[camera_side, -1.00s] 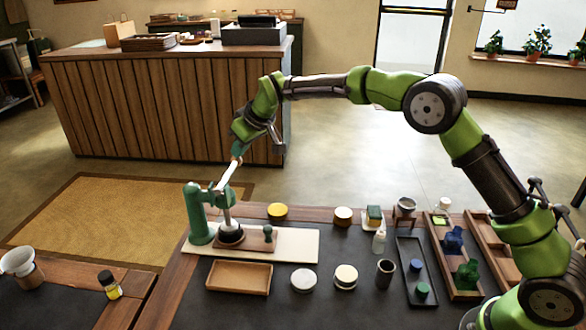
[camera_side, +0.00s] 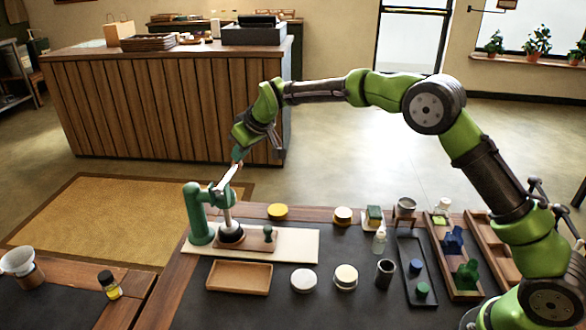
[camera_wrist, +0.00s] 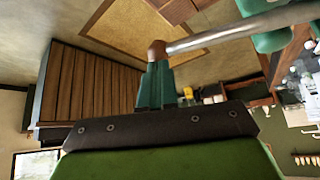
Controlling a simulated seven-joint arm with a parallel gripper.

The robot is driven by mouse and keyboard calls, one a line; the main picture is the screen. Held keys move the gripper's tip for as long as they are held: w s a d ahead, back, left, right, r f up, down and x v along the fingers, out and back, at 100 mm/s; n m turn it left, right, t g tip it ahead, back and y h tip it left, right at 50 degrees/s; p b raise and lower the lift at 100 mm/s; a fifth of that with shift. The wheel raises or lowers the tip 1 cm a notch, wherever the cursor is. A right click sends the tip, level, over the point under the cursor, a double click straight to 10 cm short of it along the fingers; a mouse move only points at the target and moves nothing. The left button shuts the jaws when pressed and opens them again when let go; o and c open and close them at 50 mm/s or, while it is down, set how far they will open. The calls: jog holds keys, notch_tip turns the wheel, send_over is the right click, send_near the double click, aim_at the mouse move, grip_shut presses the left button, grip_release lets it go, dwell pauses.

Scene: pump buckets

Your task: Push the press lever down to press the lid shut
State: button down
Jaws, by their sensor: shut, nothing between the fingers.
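The press has a green post (camera_side: 198,218) and stands on a cream board at the left of the table. Its pale press lever (camera_side: 227,178) slants up to the right. In the wrist view the lever is a metal rod (camera_wrist: 235,30) with a brown knob (camera_wrist: 157,47). My gripper (camera_side: 238,155) is shut and empty, above the lever's raised end. In the wrist view its green fingertips (camera_wrist: 156,66) meet the knob or lie right at it. A dark round piece (camera_side: 231,236) sits under the plunger; the lid's fit there is too small to tell.
A wooden tray (camera_side: 239,278) lies in front of the press. A small green peg (camera_side: 268,234) stands on a brown plate right of the plunger. White round tins (camera_side: 303,280), a dark cup (camera_side: 385,274) and a black tray (camera_side: 414,301) stand farther right. The space above the board's right end is clear.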

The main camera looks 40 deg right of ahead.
notch_tip(320, 180, up, 14)
jog(key=shift+s+a, duration=0.2)
dwell(1.1)
jog(key=shift+f, duration=0.1)
jog(key=s+d+f+m, duration=0.2)
jog(key=s+d, duration=0.1)
jog(key=s, duration=1)
jog(key=s+d+f+m, duration=0.2)
jog(key=s+d, duration=0.1)
jog(key=s, duration=1.1)
jog(key=s+d+f+m, duration=0.1)
jog(key=s+d+m, duration=0.2)
jog(key=s, duration=1)
jog(key=shift+s+f+t, duration=0.2)
jog(key=shift+f+t, duration=0.1)
jog(key=shift+f, duration=0.1)
